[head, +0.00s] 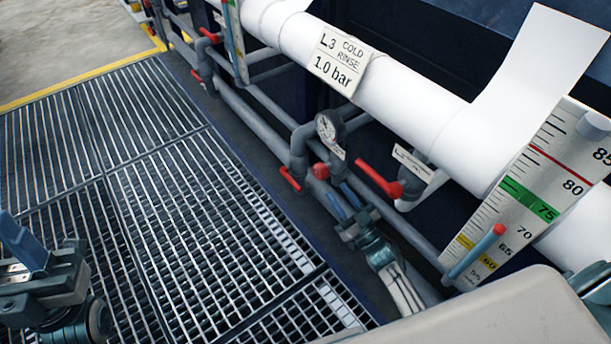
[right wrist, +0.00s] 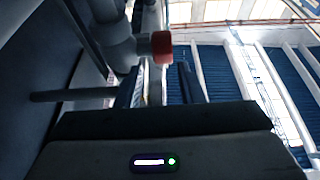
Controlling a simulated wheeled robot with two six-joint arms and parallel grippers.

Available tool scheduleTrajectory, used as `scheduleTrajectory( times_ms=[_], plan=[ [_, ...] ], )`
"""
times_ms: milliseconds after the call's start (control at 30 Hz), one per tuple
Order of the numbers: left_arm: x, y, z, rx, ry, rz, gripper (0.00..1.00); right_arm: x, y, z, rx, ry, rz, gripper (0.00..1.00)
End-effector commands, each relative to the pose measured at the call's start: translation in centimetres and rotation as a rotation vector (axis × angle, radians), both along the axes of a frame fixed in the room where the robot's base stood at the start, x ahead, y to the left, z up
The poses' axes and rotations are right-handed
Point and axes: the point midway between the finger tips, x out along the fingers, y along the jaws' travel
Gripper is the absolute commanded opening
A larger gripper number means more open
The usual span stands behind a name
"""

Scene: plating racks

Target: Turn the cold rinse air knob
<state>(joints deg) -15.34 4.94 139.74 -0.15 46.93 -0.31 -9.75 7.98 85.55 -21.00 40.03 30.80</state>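A small red knob (head: 320,171) sits on the grey pipework below a round gauge (head: 327,127). The pipe above carries a sign (head: 340,62) reading "L3 COLD RINSE 1.0 bar". The small tag by the gauge is unreadable. My right gripper (head: 342,199) is open, its blue fingertips just below the knob in the head view. In the right wrist view the red knob (right wrist: 161,47) shows at the far end of the gap between the fingers (right wrist: 165,75); I cannot tell whether they touch it. My left gripper (head: 22,242) is at the left edge, partly cut off.
Red lever handles flank the knob on the left (head: 290,179) and right (head: 378,180). A scale board (head: 530,190) with a red-topped tube (head: 475,252) stands at the right. A thick white pipe (head: 420,105) runs above. Open floor grating (head: 150,180) lies to the left.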

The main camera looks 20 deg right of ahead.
Motion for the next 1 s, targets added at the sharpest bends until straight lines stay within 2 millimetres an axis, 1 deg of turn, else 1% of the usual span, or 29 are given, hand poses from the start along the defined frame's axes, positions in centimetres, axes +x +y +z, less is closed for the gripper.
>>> scheduleTrajectory(
  times_ms=[33, 133, 267, 500, 700, 833, 1000],
  plan=[
    [-1.0, 0.0, 0.1, -0.001, -0.032, -0.003, 0.36, 0.1, 0.2, 0.1, 0.001, -0.019, 0.01, 0.35],
    [-1.7, -0.1, 0.6, -0.002, -0.058, -0.005, 0.36, 0.5, 0.5, 0.8, 0.002, -0.033, 0.017, 0.35],
    [-1.7, 0.0, 0.6, -0.003, -0.061, -0.004, 0.36, 2.1, 1.0, 1.6, 0.003, -0.034, 0.016, 0.35],
    [-1.7, 0.0, 0.4, -0.007, -0.07, -0.003, 0.36, 6.1, 2.5, 3.3, 0.004, -0.033, 0.014, 0.35],
    [-1.7, 0.0, 0.4, -0.009, -0.077, -0.003, 0.36, 8.5, 3.3, 4.3, 0.003, -0.03, 0.014, 0.35],
    [-1.7, 0.0, 0.4, -0.01, -0.079, -0.002, 0.36, 9.2, 3.6, 4.7, 0.002, -0.029, 0.015, 0.35],
    [-1.7, 0.0, 0.4, -0.011, -0.08, -0.002, 0.36, 9.4, 3.7, 4.7, 0.002, -0.028, 0.014, 0.35]
  ],
)
